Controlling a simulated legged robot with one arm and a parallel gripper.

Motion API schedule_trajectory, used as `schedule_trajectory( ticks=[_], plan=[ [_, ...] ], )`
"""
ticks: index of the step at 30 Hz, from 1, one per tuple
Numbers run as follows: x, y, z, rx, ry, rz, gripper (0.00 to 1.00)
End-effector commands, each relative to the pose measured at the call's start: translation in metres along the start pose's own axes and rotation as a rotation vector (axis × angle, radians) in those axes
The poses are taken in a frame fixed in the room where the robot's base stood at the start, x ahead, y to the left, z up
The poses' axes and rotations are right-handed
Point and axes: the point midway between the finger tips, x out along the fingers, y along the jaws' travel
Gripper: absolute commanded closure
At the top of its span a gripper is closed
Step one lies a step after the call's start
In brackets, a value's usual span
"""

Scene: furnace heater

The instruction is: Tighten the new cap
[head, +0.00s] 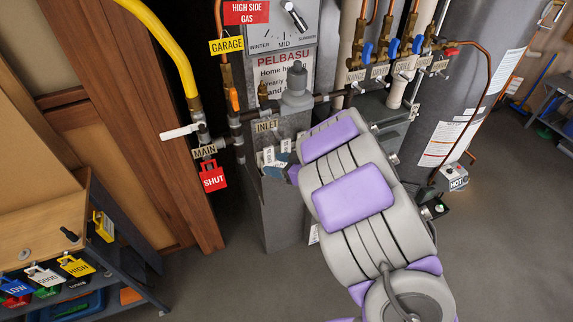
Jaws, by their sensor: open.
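I cannot tell for sure which part is the new cap. A grey regulator (297,96) with a small grey top (297,68) stands on the gas pipe above the INLET label (267,126). A small brass fitting (263,90) stands upright on the pipe to its left. My arm, grey with purple pads, fills the lower middle of the head view and reaches up towards the pipework. My gripper's fingers are hidden behind the arm, so I see neither what they are near nor whether they touch anything. The arm also hides the pipework below and right of the regulator.
A MAIN valve with a white handle (180,132) and a red SHUT tag (213,177) is on the left. Several blue-handled valves (392,47) line the manifold at upper right, beside a grey tank (460,90). A tag-covered bench (40,235) stands lower left.

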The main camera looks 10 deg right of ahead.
Motion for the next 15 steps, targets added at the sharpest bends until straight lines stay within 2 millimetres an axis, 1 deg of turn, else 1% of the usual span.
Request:
schedule_trajectory(
  ticks=[1,3,15],
  plan=[
    [0.011,-0.002,0.002,0.001,0.000,-0.005,0.44],
    [0.024,-0.002,0.002,0.000,0.002,-0.006,0.44],
    [0.096,-0.001,0.001,-0.002,0.002,-0.002,0.44]
  ],
)
